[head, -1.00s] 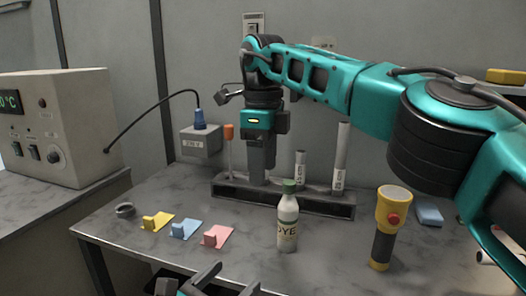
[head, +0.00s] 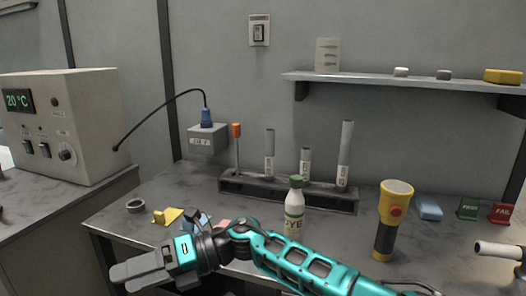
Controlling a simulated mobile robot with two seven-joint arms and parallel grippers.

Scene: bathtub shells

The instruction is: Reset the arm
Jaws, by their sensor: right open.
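My right gripper (head: 118,276) is low at the left of the head view, in front of the bench's front edge, with its arm coming in from the right. It is open and nothing shows between its fingers, which point left. My arm crosses in front of the bench and partly hides the blue piece (head: 189,226) and the pink piece (head: 219,225). My left gripper does not show. The rack (head: 290,194) stands at the back of the bench with an orange-topped stick (head: 236,140) and three labelled tubes (head: 346,150) upright in it.
A green-capped bottle (head: 295,210) stands just behind my arm. A yellow flashlight (head: 391,215) stands upright to its right. A yellow piece (head: 167,216) and a grey ring (head: 135,205) lie at the left. A shelf (head: 400,81) overhangs the back right. A control box (head: 70,120) stands far left.

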